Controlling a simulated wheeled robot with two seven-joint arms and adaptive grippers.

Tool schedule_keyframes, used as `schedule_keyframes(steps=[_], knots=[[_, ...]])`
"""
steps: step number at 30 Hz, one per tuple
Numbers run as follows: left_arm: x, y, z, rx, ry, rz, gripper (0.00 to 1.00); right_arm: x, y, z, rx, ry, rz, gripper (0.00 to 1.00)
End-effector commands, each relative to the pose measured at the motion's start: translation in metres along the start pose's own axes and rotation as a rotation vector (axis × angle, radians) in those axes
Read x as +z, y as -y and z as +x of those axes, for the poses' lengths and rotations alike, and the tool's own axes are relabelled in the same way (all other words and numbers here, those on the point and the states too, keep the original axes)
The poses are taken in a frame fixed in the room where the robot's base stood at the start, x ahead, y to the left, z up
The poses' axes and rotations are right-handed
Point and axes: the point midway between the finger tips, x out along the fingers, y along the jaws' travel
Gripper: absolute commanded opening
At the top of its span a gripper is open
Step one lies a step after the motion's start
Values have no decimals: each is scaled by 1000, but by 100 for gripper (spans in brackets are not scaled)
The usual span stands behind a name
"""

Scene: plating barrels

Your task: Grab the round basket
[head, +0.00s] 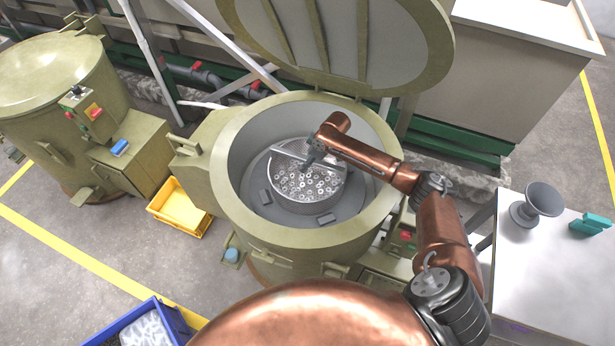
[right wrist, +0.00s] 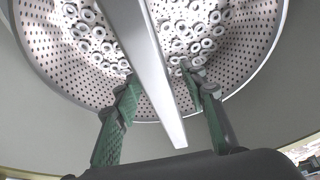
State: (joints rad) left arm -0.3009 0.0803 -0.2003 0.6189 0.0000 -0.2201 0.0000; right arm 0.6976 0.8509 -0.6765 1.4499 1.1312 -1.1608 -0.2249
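The round basket (head: 298,208) is a perforated metal basket full of small metal rings. It sits inside the open green barrel (head: 345,225). A flat metal bar crosses the top of the basket as its handle (right wrist: 150,60). My right gripper (head: 308,162) reaches into the barrel, over the basket. In the right wrist view its two green fingers (right wrist: 160,82) are apart, one on each side of the handle bar, with gaps to it. The basket (right wrist: 255,40) and its rings lie beyond the fingers. My left gripper is not in view.
The barrel's lid (head: 340,40) stands raised behind the opening. A closed barrel (head: 55,70) stands at left. A yellow crate (head: 180,207) and a blue crate (head: 140,325) are on the floor. A white table (head: 550,275) at right holds a grey funnel-like piece (head: 540,200) and a teal object (head: 590,224).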

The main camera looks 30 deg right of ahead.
Motion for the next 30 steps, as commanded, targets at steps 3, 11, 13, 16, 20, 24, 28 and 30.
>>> schedule_keyframes(steps=[3,11,13,16,20,24,28,30], knots=[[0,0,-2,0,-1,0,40,0,0,1,0,0,0,39],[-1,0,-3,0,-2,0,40,1,0,4,-1,-1,0,39],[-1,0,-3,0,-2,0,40,2,0,4,-1,0,0,39],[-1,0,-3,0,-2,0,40,2,0,4,-1,0,0,38],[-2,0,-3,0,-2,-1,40,2,0,4,0,0,0,30],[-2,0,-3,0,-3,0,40,2,0,4,0,0,1,20],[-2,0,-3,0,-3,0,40,2,0,4,0,0,0,11],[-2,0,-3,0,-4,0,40,2,0,4,0,0,0,6]])
